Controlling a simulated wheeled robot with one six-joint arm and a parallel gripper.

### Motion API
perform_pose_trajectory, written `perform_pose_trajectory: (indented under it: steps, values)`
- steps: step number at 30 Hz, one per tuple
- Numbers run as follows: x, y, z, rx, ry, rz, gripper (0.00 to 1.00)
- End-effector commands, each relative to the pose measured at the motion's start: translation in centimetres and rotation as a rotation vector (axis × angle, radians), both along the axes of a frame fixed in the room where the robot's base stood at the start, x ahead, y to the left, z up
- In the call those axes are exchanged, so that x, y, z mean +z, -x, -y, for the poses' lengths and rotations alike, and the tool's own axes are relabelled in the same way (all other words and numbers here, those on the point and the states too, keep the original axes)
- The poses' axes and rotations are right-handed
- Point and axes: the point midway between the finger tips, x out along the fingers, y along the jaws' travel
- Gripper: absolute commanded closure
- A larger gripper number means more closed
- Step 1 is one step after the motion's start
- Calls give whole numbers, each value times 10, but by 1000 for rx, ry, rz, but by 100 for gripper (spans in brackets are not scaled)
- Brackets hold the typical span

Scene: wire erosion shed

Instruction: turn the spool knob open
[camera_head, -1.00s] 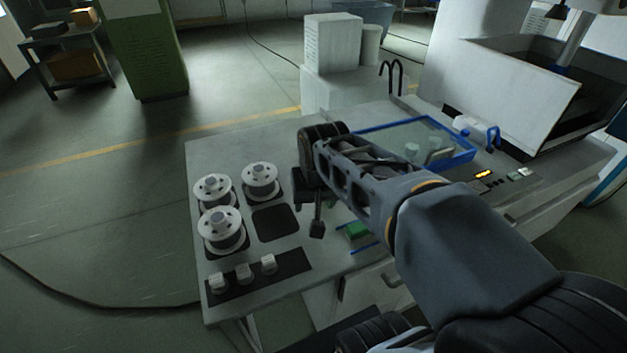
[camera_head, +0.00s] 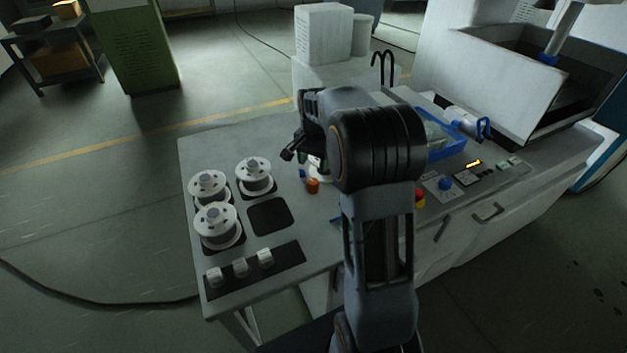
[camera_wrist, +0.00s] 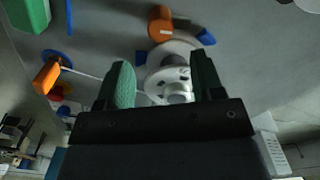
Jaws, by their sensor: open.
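A white round spool (camera_wrist: 181,53) with holes in its flange and a pale hub shows between the fingers in the wrist view. Its hub may be the spool knob; I cannot tell for sure. An orange cylinder (camera_wrist: 160,24) and a blue piece (camera_wrist: 205,38) lie by its rim. My gripper (camera_wrist: 165,78) is open, with one green-padded finger on each side of the hub; contact is unclear. In the head view my gripper (camera_head: 294,154) is over the bench beside an orange piece (camera_head: 313,186), and my arm hides most of the spool.
The bench (camera_head: 262,290) holds several white spools (camera_head: 216,222) at left and a dark strip with white blocks (camera_head: 240,266). A blue-rimmed tray (camera_head: 452,150) is partly behind my arm. A red button (camera_head: 419,198) and a control panel (camera_head: 467,178) are at right. The empty dark pad (camera_head: 270,217) is clear.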

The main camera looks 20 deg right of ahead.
Motion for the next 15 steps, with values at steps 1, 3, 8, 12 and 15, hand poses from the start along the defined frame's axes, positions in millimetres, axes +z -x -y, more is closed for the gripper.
perform_pose_trajectory:
  steps: [1,3,8,12,15]
  values:
    - [-10,0,0,1,-1,-4,39]
    - [-24,1,0,1,-2,-5,39]
    - [-50,0,0,2,-1,-2,39]
    - [-66,0,-1,2,0,-1,39]
    - [-74,0,-1,2,0,-1,39]
